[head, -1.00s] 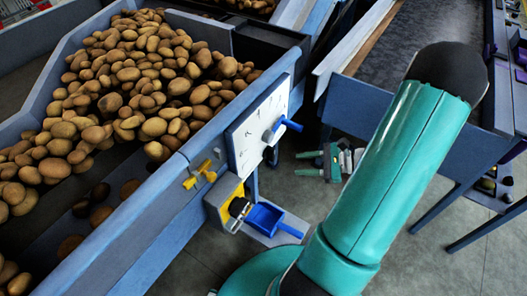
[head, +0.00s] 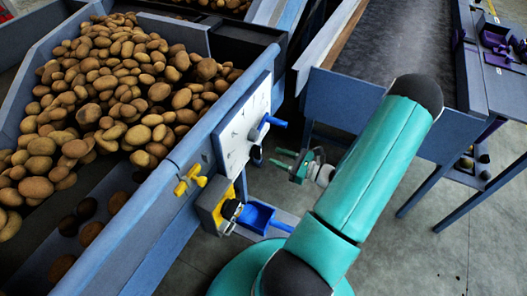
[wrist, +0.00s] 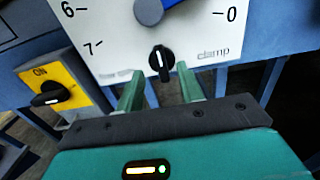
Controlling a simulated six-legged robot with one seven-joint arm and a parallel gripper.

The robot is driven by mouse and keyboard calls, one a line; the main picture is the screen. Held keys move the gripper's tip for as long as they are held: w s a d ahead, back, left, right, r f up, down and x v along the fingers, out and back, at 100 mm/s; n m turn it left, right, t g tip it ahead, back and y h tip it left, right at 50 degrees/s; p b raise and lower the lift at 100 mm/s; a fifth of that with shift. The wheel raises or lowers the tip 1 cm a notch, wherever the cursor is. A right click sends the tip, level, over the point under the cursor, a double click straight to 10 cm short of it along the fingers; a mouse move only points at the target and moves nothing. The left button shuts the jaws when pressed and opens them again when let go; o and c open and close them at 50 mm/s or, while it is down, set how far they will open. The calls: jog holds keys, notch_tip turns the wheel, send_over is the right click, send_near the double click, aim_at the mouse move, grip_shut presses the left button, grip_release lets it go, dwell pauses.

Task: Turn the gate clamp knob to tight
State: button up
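The gate clamp knob (wrist: 162,62) is a small black knob with a white pointer line, low on the white dial panel (wrist: 205,45). Its line stands about upright. The word "clamp" is printed to its right, and a smaller label at its lower left is too blurred to read. In the head view the knob (head: 256,155) shows at the panel's lower edge. My gripper (wrist: 160,72) is open, its two green fingers pointing at the panel on either side of the knob, seemingly short of it. In the head view my gripper (head: 281,161) is right of the panel, apart from it.
A blue lever (head: 268,124) sticks out above the knob. A yellow box with a black ON switch (wrist: 48,98) is at lower left. A yellow handle (head: 190,180) and a blue scoop-like tray (head: 262,219) are nearby. Potatoes (head: 120,85) fill the hopper behind.

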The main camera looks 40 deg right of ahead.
aim_at(261, 151)
jog(key=x, duration=0.6)
jog(key=shift+s, duration=0.1)
grip_shut()
